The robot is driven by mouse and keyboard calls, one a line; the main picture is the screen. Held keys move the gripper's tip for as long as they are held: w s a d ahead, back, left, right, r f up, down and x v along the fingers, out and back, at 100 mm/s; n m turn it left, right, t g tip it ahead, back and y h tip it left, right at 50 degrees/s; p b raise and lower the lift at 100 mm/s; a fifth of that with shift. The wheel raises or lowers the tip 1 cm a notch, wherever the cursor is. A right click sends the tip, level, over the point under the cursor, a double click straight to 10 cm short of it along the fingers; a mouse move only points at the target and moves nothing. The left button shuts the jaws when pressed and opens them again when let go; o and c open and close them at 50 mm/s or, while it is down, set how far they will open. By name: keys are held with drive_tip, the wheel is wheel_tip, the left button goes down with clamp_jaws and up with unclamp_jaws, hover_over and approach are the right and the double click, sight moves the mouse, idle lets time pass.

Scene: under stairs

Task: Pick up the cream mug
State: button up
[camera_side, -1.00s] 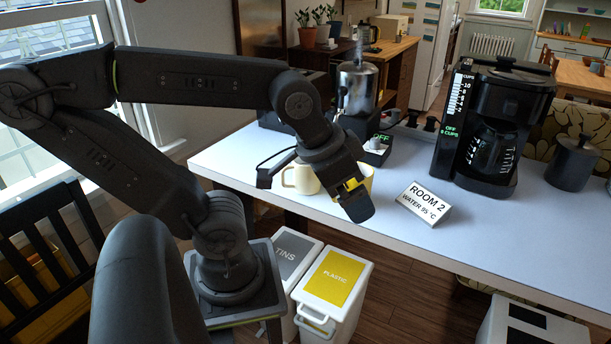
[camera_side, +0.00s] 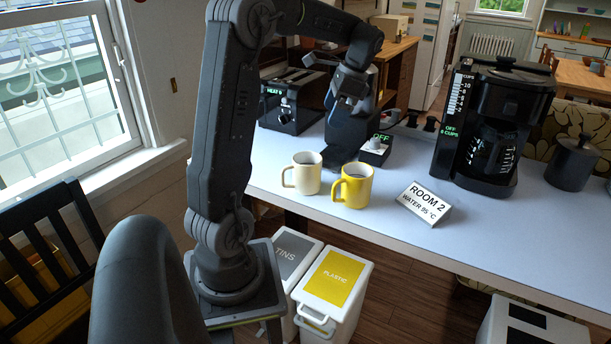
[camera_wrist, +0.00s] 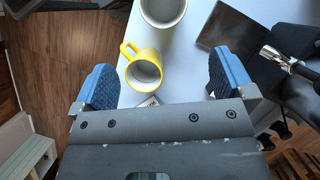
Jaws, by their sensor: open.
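The cream mug (camera_side: 308,180) stands upright on the white table, its handle towards the left. In the wrist view the cream mug (camera_wrist: 163,10) is cut off by the top edge, and its inside looks empty. A yellow mug (camera_side: 356,188) stands close beside it on the right; it also shows in the wrist view (camera_wrist: 144,70), between the fingers in the picture but below them. My gripper (camera_wrist: 160,65) is open and empty.
A toaster (camera_side: 290,105) stands at the back left of the table. A black box marked OFF (camera_side: 375,150) is right of my gripper. A ROOM 2 sign (camera_side: 424,203) and a coffee maker (camera_side: 492,125) stand further right. The front table strip between mugs and sign is clear.

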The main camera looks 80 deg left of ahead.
approach(308, 154)
wheel_tip(308, 154, down, 3)
drive_tip(key=s+d, duration=0.2)
drive_tip(key=d, duration=0.1)
drive_tip(key=shift+s+x, duration=0.1)
drive_tip(key=shift+x, duration=1.25)
drive_tip(key=shift+s+x, duration=0.15)
drive_tip(key=shift+x, duration=1.2)
drive_tip(key=shift+a+r, duration=0.15)
drive_tip(key=shift+a, duration=0.05)
drive_tip(key=c, duration=1.2)
